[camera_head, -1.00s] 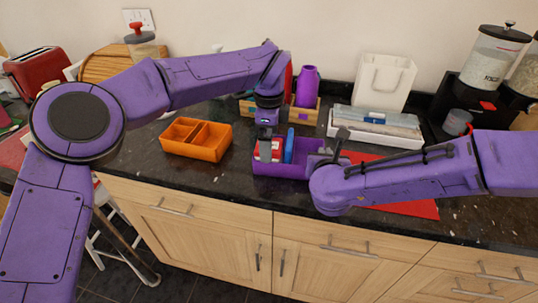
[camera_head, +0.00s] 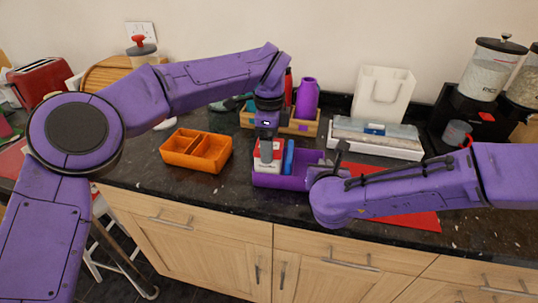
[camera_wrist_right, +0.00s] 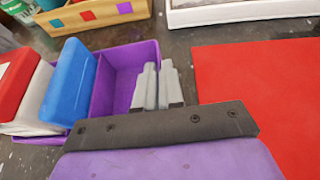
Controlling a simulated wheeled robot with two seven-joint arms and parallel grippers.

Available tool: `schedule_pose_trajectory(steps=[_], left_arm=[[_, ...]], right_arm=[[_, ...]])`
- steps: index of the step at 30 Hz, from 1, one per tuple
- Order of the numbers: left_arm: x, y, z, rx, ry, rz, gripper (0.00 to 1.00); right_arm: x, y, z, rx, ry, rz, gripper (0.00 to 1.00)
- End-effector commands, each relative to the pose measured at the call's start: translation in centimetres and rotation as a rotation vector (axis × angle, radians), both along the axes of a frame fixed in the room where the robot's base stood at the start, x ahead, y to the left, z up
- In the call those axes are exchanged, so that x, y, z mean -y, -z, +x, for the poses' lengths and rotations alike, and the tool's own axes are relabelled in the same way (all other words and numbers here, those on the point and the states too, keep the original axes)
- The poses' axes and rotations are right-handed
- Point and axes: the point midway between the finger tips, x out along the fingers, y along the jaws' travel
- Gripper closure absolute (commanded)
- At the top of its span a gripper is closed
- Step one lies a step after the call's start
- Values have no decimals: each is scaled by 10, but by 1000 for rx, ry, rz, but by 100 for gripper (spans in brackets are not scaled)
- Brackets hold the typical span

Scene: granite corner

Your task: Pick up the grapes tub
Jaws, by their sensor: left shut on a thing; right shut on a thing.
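A white tub with a red lid (camera_head: 267,167) stands at the left end of a purple bin (camera_head: 281,182); its lettering is too small to read. It also shows at the left of the right wrist view (camera_wrist_right: 38,95). My left gripper (camera_head: 266,150) comes down from above and is shut on this tub at its top. My right gripper (camera_wrist_right: 158,88) is shut on the purple bin's right wall; in the head view my own arm partly hides it. A blue item (camera_wrist_right: 70,82) leans beside the tub. The bin's right part is empty.
An orange divided tray (camera_head: 196,151) lies left of the bin. A wooden crate with bottles (camera_head: 307,97) stands behind. A red mat (camera_head: 412,219) lies to the right, partly under my right arm.

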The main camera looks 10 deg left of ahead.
Motion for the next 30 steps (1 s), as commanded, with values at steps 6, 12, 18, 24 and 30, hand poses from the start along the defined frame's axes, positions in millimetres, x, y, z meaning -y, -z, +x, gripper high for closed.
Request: schedule_pose_trajectory(steps=[6,12,18,24,30], left_arm=[[1,-79,1,8,-3,1,62],[0,-125,2,1,-3,5,62],[0,-142,0,0,-2,2,62],[0,-145,0,0,1,-1,62],[0,-144,0,0,0,0,62]], right_arm=[[0,0,0,0,0,0,100],[0,0,0,0,0,0,100],[0,0,0,0,0,0,100],[0,0,0,0,0,0,100],[0,0,0,0,0,0,67]])
